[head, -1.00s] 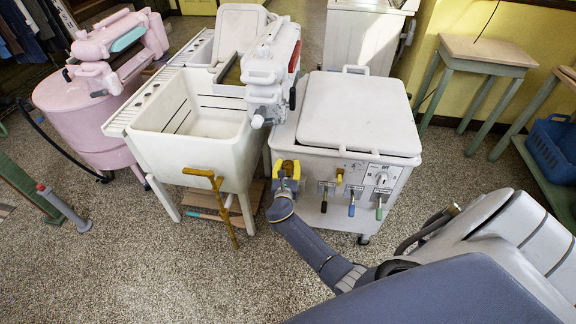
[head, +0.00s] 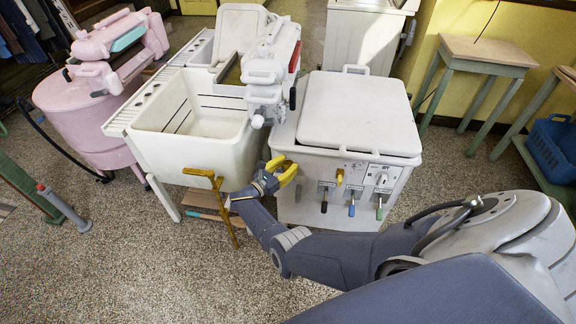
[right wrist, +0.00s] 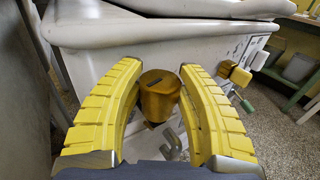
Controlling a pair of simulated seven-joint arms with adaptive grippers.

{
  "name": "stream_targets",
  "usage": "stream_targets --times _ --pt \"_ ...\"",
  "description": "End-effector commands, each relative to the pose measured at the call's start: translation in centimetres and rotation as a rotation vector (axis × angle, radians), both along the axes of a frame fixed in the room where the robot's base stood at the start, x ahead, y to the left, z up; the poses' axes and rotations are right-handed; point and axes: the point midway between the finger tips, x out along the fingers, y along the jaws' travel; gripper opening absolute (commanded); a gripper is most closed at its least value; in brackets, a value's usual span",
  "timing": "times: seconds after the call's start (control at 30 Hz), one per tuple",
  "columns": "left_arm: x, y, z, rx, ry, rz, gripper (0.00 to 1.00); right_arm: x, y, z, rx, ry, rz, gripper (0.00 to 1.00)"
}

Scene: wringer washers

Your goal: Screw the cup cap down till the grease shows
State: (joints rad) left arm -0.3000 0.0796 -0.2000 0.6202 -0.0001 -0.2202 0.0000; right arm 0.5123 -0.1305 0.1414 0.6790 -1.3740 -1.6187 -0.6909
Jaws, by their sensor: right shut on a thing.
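The cup cap is a round brass cap (right wrist: 158,97) with a dark slot, on the front left corner of the white washer (head: 360,112). In the right wrist view it sits between the two yellow ribbed fingers of my right gripper (right wrist: 160,82). In the head view that gripper (head: 284,170) is at the washer's corner, its fingers hiding most of the cap. It is shut on the cap. I cannot make out any grease. My left gripper is in neither view.
A white sink (head: 196,142) with a mustard-coloured crutch-like bar (head: 222,196) stands at left. Speckled floor lies open in front.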

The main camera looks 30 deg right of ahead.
Motion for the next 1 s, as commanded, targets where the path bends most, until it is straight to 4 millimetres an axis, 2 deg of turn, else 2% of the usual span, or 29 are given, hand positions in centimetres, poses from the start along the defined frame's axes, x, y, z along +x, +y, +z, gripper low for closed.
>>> stream_targets --times 0.4,1.0 --pt "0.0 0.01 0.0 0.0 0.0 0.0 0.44 0.01 -0.13 0.08 -0.002 0.0 -0.087 0.08" --pt "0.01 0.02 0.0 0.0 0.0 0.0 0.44 -0.07 -0.17 0.01 -0.002 0.0 -0.107 0.08"
